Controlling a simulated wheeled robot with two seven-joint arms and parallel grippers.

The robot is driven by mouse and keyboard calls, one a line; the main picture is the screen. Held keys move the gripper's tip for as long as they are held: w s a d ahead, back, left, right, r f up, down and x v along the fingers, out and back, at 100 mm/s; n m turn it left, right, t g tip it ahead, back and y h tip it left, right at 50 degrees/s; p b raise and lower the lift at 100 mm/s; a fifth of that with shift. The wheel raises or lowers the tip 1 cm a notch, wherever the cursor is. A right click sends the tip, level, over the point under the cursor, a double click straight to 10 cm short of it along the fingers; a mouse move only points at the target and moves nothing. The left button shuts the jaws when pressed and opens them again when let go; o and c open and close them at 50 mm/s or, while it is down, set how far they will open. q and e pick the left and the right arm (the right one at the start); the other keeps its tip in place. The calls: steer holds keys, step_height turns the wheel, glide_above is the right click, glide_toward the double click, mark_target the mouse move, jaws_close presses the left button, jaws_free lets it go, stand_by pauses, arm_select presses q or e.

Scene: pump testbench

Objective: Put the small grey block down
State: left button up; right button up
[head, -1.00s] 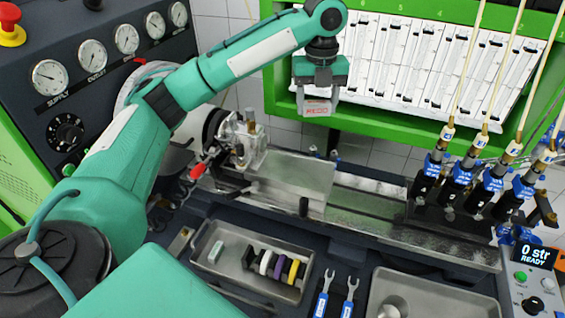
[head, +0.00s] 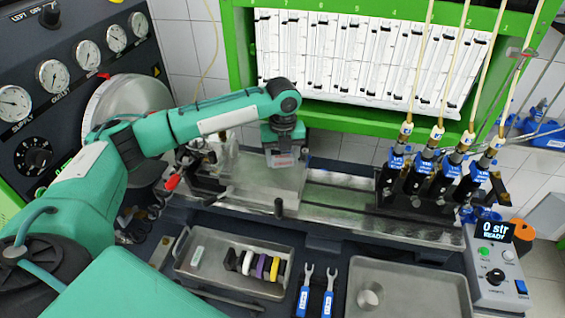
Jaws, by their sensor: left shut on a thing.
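I cannot tell whether the block touches the surface below. My right gripper is not in view.
A metal tray (head: 181,267) holds a pale block (head: 197,256) and several dark, white, purple and yellow pieces. Two blue-handled wrenches (head: 328,300) lie beside it. An emptier tray (head: 420,300) is to the right. Several black-and-blue injectors (head: 422,178) stand on the bed's right.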

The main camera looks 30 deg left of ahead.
mark_target(283, 166)
arm_select(q)
step_height(283, 166, down, 3)
steer(key=shift+r+p, duration=0.2)
steer(key=shift+p, duration=0.15)
steer(key=shift+f, duration=0.45)
steer(key=o, duration=0.9)
steer(key=shift+f, duration=0.1)
steer(key=shift+o, duration=0.2)
